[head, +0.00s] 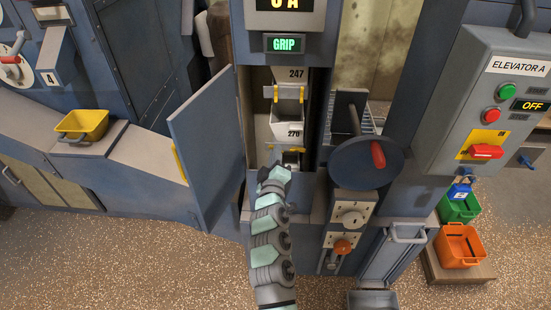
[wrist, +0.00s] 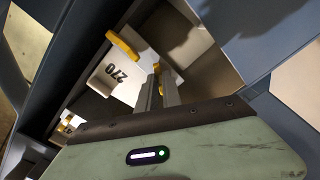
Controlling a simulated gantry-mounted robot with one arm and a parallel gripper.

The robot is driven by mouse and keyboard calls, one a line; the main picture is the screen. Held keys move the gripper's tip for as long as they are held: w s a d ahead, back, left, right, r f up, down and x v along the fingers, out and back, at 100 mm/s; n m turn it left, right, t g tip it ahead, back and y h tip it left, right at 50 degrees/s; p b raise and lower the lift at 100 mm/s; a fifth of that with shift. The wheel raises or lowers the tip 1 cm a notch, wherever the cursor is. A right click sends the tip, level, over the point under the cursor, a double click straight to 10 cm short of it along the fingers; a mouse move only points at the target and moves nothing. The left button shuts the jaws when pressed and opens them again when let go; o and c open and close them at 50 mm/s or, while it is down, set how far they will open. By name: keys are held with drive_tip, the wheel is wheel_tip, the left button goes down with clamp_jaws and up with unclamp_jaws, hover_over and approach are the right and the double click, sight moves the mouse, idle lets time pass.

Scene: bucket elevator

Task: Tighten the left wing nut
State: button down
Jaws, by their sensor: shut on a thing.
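A white bucket marked 270 (head: 287,122) hangs in the open elevator shaft, with a yellow piece at its upper left (head: 275,93) and another at its upper right (head: 302,93). The bucket (wrist: 107,80) looks tilted in the wrist view, with one curved yellow piece (wrist: 122,45) clear of my gripper. My gripper (wrist: 156,82) is shut on a small yellow part, seemingly a wing nut (wrist: 157,68), at the bucket. The fingers hide most of it. I cannot tell whether it is the left one. My gripper's tips are largely hidden in the head view.
The blue door (head: 205,140) stands open at the left of the shaft. A dark handwheel with a red knob (head: 362,160) is close on the right. Bucket 247 (head: 290,78) is above. The sign reads GRIP (head: 285,44); the control panel (head: 500,90) shows OFF.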

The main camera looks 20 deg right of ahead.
drive_tip(key=m+b, duration=0.7)
drive_tip(key=m, duration=0.4)
drive_tip(key=shift+m+b, duration=0.3)
idle(0.4)
drive_tip(key=c, duration=1.5)
unclamp_jaws()
